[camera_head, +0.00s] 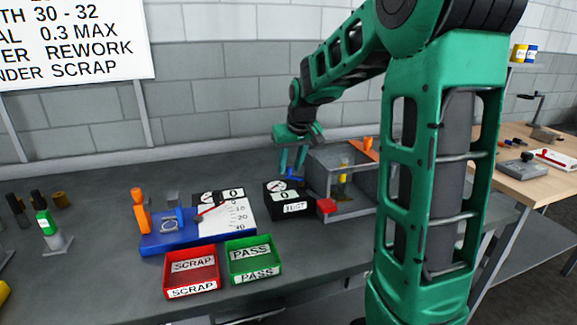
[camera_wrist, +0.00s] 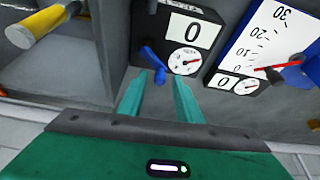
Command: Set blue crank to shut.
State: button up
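The blue crank (camera_head: 291,175) is on the back of a small black box (camera_head: 272,203), which has a round dial and a "0" display. In the wrist view the crank (camera_wrist: 152,58) is a blue lever beside the dial (camera_wrist: 185,61), with its end just beyond my fingertips. My gripper (camera_head: 292,172) points down at the crank side of the box, green fingers spread. Whether a finger touches the crank cannot be told. The crank's pivot is not clear.
A grey open housing (camera_head: 320,180) with a yellow-handled part (camera_head: 344,174) stands right beside the box. A blue fixture (camera_head: 160,243) with a white scale stands left. Red (camera_head: 191,271) and green (camera_head: 254,260) trays lie in front.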

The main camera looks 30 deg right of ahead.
grip_shut()
jog(key=shift+m, duration=0.3)
jog(key=m, duration=0.1)
jog(key=m+h, duration=0.1)
jog(key=d+m, duration=0.1)
jog(key=m, duration=0.1)
jog(key=shift+w+g+h, duration=0.3)
jog(key=shift+w+g, duration=0.1)
jog(key=m, duration=0.1)
jog(key=d+m+h, duration=0.1)
jog(key=m, duration=0.1)
jog(key=m+g, duration=0.1)
jog(key=m, duration=0.1)
jog(key=shift+d, duration=0.35)
jog(key=shift+r, duration=0.1)
